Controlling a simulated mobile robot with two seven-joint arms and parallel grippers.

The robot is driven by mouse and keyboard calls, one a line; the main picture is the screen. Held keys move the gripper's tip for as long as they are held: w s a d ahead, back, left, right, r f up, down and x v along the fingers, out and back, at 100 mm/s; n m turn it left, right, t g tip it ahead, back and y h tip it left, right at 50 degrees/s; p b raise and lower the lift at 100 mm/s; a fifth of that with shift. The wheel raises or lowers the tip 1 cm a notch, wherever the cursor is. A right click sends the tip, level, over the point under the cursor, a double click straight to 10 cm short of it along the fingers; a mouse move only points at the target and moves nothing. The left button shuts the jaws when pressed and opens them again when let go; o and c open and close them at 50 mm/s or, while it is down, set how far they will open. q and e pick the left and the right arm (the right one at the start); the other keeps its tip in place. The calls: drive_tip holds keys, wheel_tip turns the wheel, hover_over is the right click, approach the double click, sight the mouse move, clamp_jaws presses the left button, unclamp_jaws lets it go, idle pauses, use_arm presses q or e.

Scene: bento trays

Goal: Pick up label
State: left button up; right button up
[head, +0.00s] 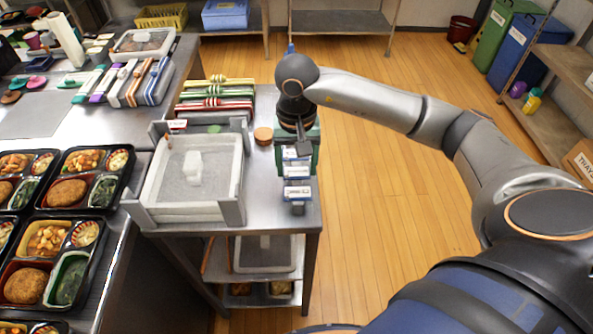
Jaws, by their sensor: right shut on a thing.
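Several small white labels with blue and dark print stand in a row in a dark green holder (312,150) at the right end of the steel side table. The nearest label (297,193) and the one behind it (297,172) are in clear view. My right gripper (299,145) points down over the back of the row. It is shut on the rearmost visible label (292,154). Its fingertips are small and partly hidden, and I cannot tell whether this label is clear of the holder. My left gripper is not in view.
A grey-white tray (237,210) stands left of the labels, with a small round brown object (263,135) between. Filled bento trays (99,206) cover the left counter. Wooden floor lies open to the right.

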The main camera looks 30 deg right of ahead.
sight(297, 173)
drive_tip(key=shift+c, duration=0.7)
drive_tip(key=shift+r, duration=0.15)
drive_tip(key=shift+r+p, duration=0.35)
drive_tip(key=shift+p, duration=0.25)
wheel_tip(297, 173, up, 3)
drive_tip(key=shift+s+r+b, duration=0.1)
drive_tip(key=shift+r+b, duration=0.05)
drive_tip(key=shift+b, duration=0.45)
drive_tip(key=s+a+r, duration=0.4)
drive_tip(key=s+r, duration=0.5)
drive_tip(key=s, duration=0.4)
drive_tip(key=shift+r, duration=0.15)
